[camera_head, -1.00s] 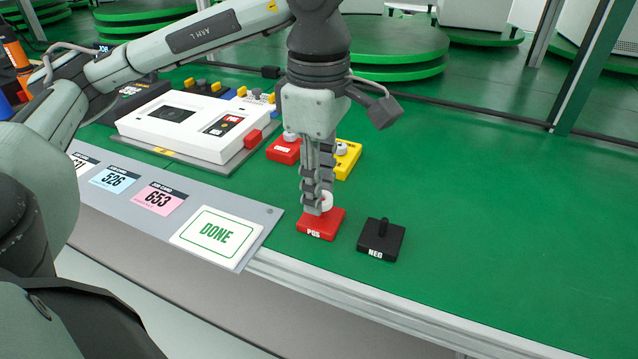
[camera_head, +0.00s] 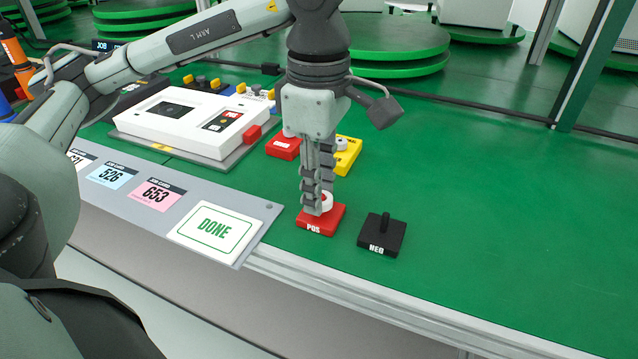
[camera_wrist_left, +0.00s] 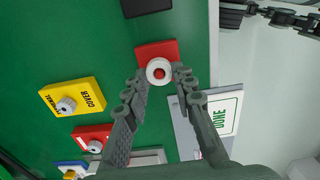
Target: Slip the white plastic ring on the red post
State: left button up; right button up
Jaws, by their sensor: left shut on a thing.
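The white plastic ring (camera_head: 327,202) is between the fingertips of my left gripper (camera_head: 317,207), low over the red base marked POS (camera_head: 321,222). In the left wrist view the ring (camera_wrist_left: 150,77) is seen from above, with the tip of the red post (camera_wrist_left: 159,72) showing through its hole, so the ring is around the post from this angle. The red base (camera_wrist_left: 155,49) lies beneath. My left gripper is shut on the ring, pointing down. Whether the ring touches the base is hidden by the fingers. My right gripper is not in view.
A black base with a post, marked NEG (camera_head: 382,236), stands close on the right. A yellow block (camera_head: 348,160) and a red block (camera_head: 282,149) with knobs stand behind. A white device (camera_head: 170,122) and a DONE card (camera_head: 214,233) are left. The green table is clear at right.

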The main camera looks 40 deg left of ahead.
pick_arm(q)
jog(key=shift+f+b, duration=0.4)
jog(key=shift+f, duration=0.05)
jog(key=o, duration=0.8)
jog(key=o, duration=0.4)
jog(key=shift+r, duration=0.1)
jog(key=shift+r+p, duration=2.45)
jog(key=shift+r, duration=1.2)
